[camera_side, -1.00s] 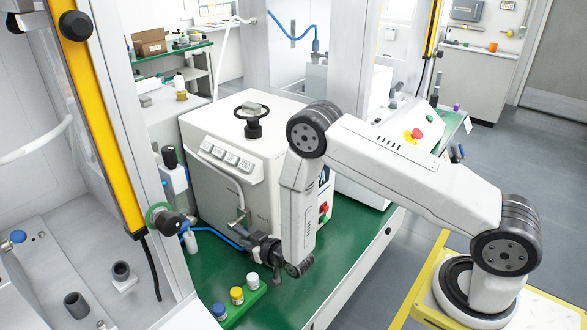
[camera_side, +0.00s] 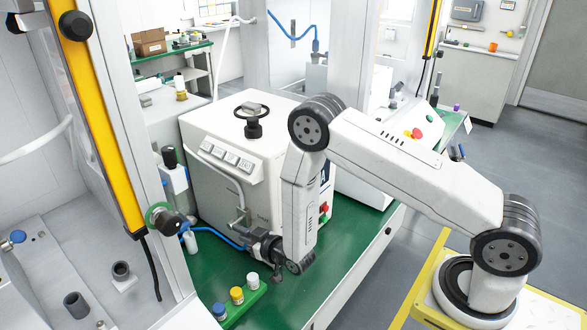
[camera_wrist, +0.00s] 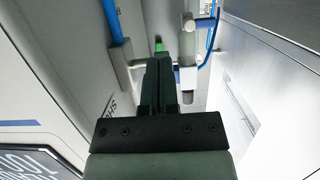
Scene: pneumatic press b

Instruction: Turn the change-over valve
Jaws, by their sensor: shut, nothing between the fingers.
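My gripper (camera_side: 262,244) is low at the front of the white press cabinet (camera_side: 226,195), beside a bent grey pipe (camera_side: 240,203). In the wrist view, the dark fingers (camera_wrist: 160,65) are shut with nothing between them. A small green part (camera_wrist: 158,46) shows just past the fingertips; whether they touch it is unclear. A pale cylindrical fitting (camera_wrist: 188,28) with a blue hose (camera_wrist: 213,32) is to the right of the fingers. I cannot tell for certain which part is the change-over valve.
A black handwheel (camera_side: 252,110) stands on top of the cabinet. A framed column with a yellow strip (camera_side: 105,130) is close on the left. The bench's right front is clear.

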